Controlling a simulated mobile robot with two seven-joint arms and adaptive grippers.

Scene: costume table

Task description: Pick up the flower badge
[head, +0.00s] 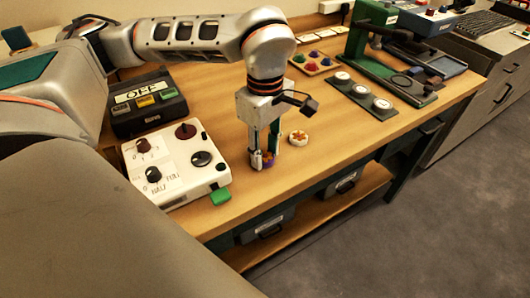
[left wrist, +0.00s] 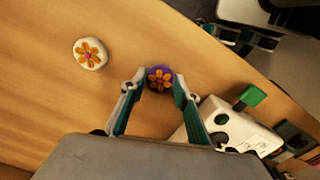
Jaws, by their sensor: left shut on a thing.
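A purple round badge with an orange flower (left wrist: 160,78) is between the fingertips of my left gripper (left wrist: 155,84), which is shut on it. In the head view my left gripper (head: 263,158) points down at the table's front part, with the purple badge (head: 266,163) low between its fingers. I cannot tell whether the badge still touches the table. A white round badge with an orange flower (head: 299,138) lies on the table just right of the gripper. It also shows at the upper left of the left wrist view (left wrist: 90,53). My right gripper is not in view.
A white control box with knobs and a green tab (head: 176,163) stands left of the gripper. A black box marked OFF (head: 146,102) is behind it. A tray of coloured pieces (head: 315,62) and a green press (head: 373,60) stand farther back. The wooden table (head: 340,130) is clear at front right.

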